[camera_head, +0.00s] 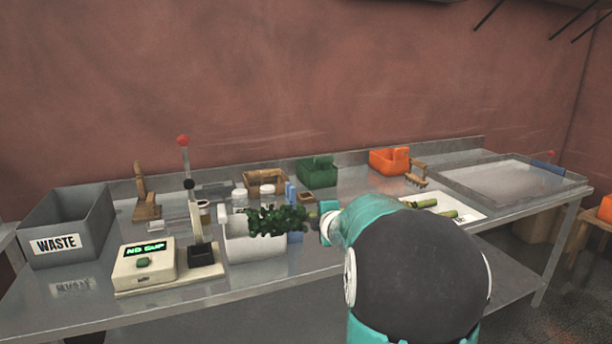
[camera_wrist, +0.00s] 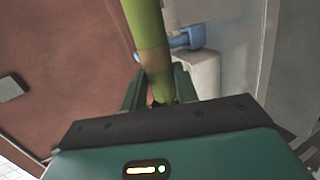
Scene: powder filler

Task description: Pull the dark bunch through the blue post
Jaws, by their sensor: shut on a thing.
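The dark green leafy bunch (camera_head: 276,220) is over the white bin (camera_head: 254,244), at the left side of the blue post (camera_head: 291,194). My gripper (camera_wrist: 160,96) is shut on the bunch's thick green stem (camera_wrist: 150,35), which fills the middle of the wrist view. In the head view my teal arm reaches in from the right and hides most of the gripper. A blue part beside a pale block shows behind the stem in the wrist view (camera_wrist: 187,38). I cannot tell whether the stem lies inside the post or only beside it.
A filler with a red-knobbed lever (camera_head: 200,225) stands left of the white bin. A grey WASTE bin (camera_head: 68,226) is at far left. Green (camera_head: 318,173) and orange (camera_head: 389,160) boxes stand behind. Green stalks lie on a white sheet (camera_head: 470,213) at right.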

